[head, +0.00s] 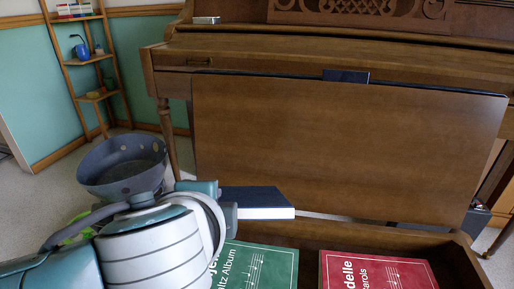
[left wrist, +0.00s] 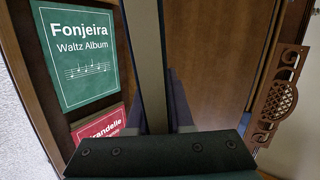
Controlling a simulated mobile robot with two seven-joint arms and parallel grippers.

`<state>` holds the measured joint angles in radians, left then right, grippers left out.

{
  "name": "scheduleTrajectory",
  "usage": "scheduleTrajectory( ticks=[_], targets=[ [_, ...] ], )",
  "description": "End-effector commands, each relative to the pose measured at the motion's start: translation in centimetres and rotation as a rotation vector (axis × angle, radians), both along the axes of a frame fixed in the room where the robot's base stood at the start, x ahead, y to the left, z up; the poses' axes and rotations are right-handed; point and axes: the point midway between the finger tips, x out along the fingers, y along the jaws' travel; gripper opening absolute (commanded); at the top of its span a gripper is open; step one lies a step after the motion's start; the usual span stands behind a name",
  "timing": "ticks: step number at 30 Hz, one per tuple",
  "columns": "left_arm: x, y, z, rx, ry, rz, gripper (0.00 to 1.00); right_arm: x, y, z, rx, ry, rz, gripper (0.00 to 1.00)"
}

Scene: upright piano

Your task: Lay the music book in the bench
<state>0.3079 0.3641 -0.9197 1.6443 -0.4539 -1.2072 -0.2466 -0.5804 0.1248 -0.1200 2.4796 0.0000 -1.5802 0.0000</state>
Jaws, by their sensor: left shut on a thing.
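A dark blue book with white page edges (head: 258,202) is held by my left gripper (head: 226,205), which is shut on it. The book is roughly level in the head view, above the open bench. In the left wrist view it shows edge-on as a pale band (left wrist: 147,60). The bench (head: 455,262) has its brown lid (head: 345,150) raised against the piano. A green book (head: 262,266) and a red book (head: 375,272) lie inside it; the green one (left wrist: 80,50) also shows in the left wrist view. My right gripper is out of view.
The upright piano (head: 420,58) stands behind the lid. A small dark blue block (head: 346,76) sits at the lid's top edge. A corner shelf (head: 89,60) with small items stands at the far left. My left arm hides the bench's left part.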

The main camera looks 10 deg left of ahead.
Motion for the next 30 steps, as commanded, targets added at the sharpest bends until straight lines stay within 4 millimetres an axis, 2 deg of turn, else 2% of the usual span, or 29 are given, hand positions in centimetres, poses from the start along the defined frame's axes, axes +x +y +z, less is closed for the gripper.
scheduleTrajectory(
  ticks=[1,6,11,24,30],
  targets=[
    [-0.7,-0.2,-3.1,0.006,-0.019,-0.044,0.00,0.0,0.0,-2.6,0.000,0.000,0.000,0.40],
    [-1.8,-1.1,-6.0,0.017,-0.088,-0.164,0.00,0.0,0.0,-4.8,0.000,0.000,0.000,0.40],
    [-2.2,-1.5,-6.6,0.017,-0.115,-0.206,0.00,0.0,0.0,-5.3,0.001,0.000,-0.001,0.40],
    [-2.4,-1.5,-6.2,0.017,-0.114,-0.204,0.00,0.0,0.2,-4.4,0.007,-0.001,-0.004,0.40],
    [-1.6,-1.4,-8.4,0.018,-0.116,-0.204,0.00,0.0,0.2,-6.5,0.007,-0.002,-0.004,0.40]
  ],
)
